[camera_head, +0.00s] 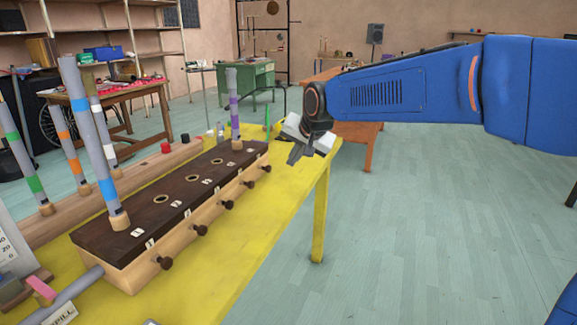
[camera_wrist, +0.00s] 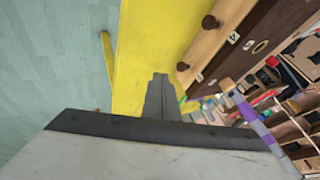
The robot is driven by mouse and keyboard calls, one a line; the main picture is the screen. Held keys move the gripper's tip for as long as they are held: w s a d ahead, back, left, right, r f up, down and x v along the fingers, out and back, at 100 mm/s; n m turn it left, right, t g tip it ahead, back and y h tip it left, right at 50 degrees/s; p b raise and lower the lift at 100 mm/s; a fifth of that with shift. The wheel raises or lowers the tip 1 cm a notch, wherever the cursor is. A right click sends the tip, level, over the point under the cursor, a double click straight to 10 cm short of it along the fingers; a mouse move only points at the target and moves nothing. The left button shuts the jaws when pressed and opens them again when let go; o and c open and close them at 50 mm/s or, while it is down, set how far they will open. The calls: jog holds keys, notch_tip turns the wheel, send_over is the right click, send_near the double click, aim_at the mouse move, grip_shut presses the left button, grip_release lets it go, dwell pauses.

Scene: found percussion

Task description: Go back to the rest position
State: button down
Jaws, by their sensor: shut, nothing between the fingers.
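My gripper (camera_head: 299,152) is shut and empty at the end of my blue arm. It hangs above the far right corner of the yellow table (camera_head: 230,262), to the right of the long wooden box. In the wrist view my gripper's fingers (camera_wrist: 160,92) are together, over the yellow table edge. The box has a dark top (camera_head: 172,205) with numbered holes and several knobs on its front. A grey tube with a purple band (camera_head: 233,105) stands in its far hole. A tube with a blue band (camera_head: 98,150) stands in its near hole.
More banded tubes stand on a wooden rail (camera_head: 60,229) at left. A pink-ended item (camera_head: 40,287) and a grey tube (camera_head: 72,291) lie at near left. A green desk (camera_head: 247,79) and a wooden table (camera_head: 360,132) stand behind. The floor (camera_head: 420,230) at right is clear.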

jog(key=s+d+f+n+h, duration=0.1)
jog(key=s+d, duration=0.8)
jog(key=d, duration=0.2)
jog(key=s+d+f+h, duration=0.1)
jog(key=s+d, duration=0.7)
jog(key=d, duration=0.3)
jog(key=s+d+f+n+g+h, duration=0.1)
jog(key=s+d+f, duration=0.4)
jog(key=s, duration=0.5)
jog(key=s+d+f+h, duration=0.1)
jog(key=s+d+f, duration=0.4)
jog(key=s, duration=0.4)
jog(key=shift+s+d+f+n+g, duration=0.15)
jog(key=shift+s+d+n+g, duration=0.25)
dwell(0.4)
